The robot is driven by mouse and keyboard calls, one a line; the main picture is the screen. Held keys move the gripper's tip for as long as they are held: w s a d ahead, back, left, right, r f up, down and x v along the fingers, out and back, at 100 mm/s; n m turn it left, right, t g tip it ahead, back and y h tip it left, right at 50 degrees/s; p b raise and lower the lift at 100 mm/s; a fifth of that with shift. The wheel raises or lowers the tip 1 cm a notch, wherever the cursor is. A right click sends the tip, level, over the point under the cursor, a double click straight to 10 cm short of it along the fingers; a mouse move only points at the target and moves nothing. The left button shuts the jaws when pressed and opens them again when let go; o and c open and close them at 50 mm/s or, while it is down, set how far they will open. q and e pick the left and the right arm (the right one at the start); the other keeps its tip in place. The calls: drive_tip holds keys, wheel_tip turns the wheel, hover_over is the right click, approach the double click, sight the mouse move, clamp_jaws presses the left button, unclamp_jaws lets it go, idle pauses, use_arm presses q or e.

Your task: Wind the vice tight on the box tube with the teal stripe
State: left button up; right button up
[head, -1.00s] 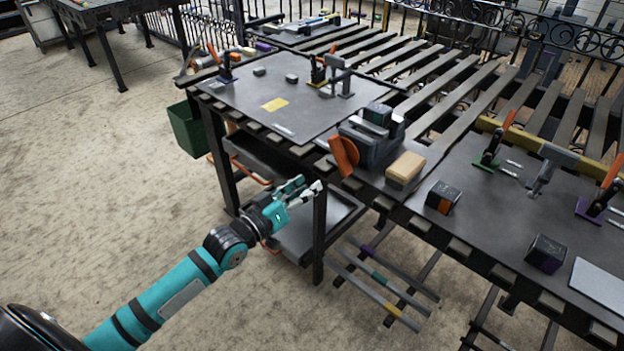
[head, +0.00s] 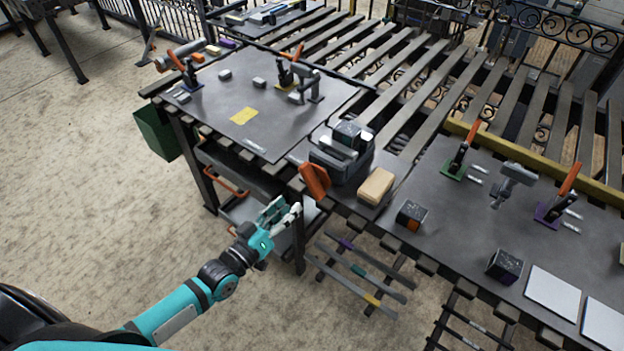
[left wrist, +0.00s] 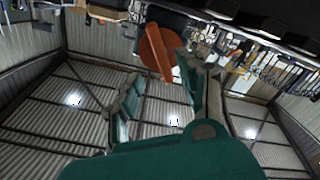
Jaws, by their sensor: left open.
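The grey vice (head: 335,166) stands at the edge of the slatted table, with an orange handle (head: 314,181) on its front side. A dark box tube (head: 348,134) sits in its jaws; it looks faintly teal, but its stripe is too small to be sure of. My left gripper (head: 287,208) is open and empty, below and left of the handle and apart from it. In the left wrist view, the orange handle (left wrist: 156,52) shows beyond the open fingers of my left gripper (left wrist: 165,95). My right gripper is not in view.
A tan block (head: 376,187) lies beside the vice. A dark box with orange (head: 412,216) and one with purple (head: 505,266) stand further right. Toggle clamps stand on the plates. Striped bars (head: 358,270) lie on a rack below. The floor at left is clear.

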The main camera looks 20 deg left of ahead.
sight(309, 187)
use_arm(q)
drive_tip(key=p+x, duration=0.1)
drive_tip(key=x, duration=0.8)
drive_tip(key=shift+w, duration=0.2)
drive_tip(key=shift+w+d, duration=0.2)
drive_tip(key=shift+w, duration=0.1)
drive_tip(key=c, duration=0.7)
clamp_jaws()
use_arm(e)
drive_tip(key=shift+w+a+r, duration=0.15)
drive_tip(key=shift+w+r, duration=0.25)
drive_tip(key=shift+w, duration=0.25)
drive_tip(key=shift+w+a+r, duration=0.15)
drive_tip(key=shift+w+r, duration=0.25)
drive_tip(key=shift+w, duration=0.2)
